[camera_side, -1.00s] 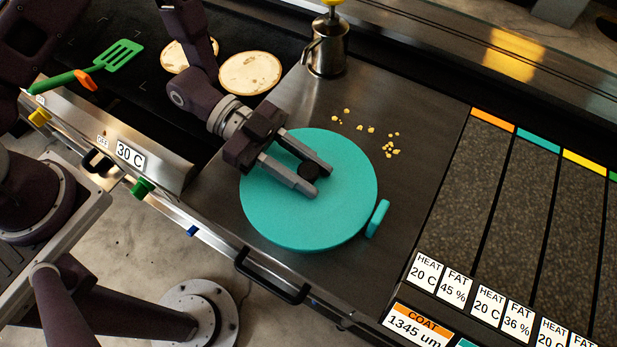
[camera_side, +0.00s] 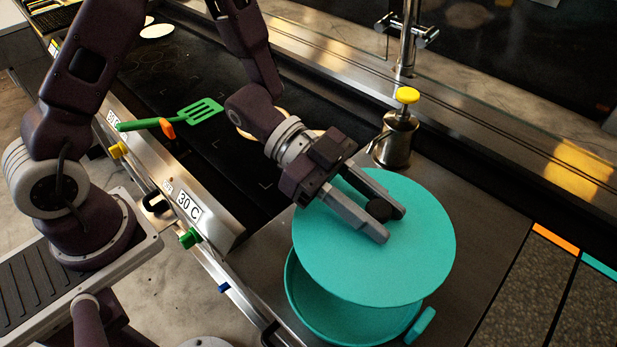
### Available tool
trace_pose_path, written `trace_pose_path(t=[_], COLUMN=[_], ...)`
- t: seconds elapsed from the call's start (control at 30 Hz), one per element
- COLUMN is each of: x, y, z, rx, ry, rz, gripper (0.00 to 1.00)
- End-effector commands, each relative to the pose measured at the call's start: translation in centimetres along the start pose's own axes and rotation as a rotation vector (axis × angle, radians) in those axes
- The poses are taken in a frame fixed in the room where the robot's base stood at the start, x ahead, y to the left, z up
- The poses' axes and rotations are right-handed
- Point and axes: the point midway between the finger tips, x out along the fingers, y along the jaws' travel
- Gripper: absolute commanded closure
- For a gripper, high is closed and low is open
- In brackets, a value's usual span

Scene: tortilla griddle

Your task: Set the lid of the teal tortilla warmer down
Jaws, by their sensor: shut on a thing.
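The teal lid (camera_side: 370,265) is a flat round disc with a small black knob (camera_side: 380,208). My gripper (camera_side: 381,224) is shut on the knob, one finger on each side of it. The lid hangs above the teal tortilla warmer (camera_side: 340,328), a round base with a side handle (camera_side: 420,325) at its lower right. The lid is offset toward the upper right in the picture, so the near inside of the base shows below it. The far part of the base is hidden under the lid.
A steel dispenser with a yellow knob (camera_side: 397,140) stands close behind the lid. A green spatula (camera_side: 175,118) with an orange part lies on the dark griddle (camera_side: 215,155). A pale tortilla (camera_side: 245,133) is partly hidden behind my arm. Bare steel counter (camera_side: 470,225) lies right of the warmer.

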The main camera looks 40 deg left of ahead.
Motion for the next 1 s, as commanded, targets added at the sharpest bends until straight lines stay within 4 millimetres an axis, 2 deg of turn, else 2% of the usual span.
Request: trace_pose_path(t=[0.17,0.27,0.37,0.4,0.5,0.6,0.7,0.8,1.0], x=[-1.9,-4.5,-8.7,-10.6,-15.2,-18.9,-21.1,-21.9,-21.9], y=[-6.8,-11.1,-15.2,-16.5,-18.9,-20.0,-20.4,-20.5,-20.5], z=[-1.8,-2.4,-2.5,-2.5,-2.2,-1.8,-1.5,-1.4,-1.5], rx=[-0.112,-0.181,-0.251,-0.277,-0.336,-0.379,-0.406,-0.415,-0.416], ry=[0.004,0.005,0.005,0.005,0.006,0.006,0.007,0.007,0.007], rz=[-0.341,-0.571,-0.816,-0.912,-1.119,-1.265,-1.349,-1.379,-1.381], gripper=[1.0,1.0,1.0,1.0,1.0,1.0,1.0,1.0,1.0])
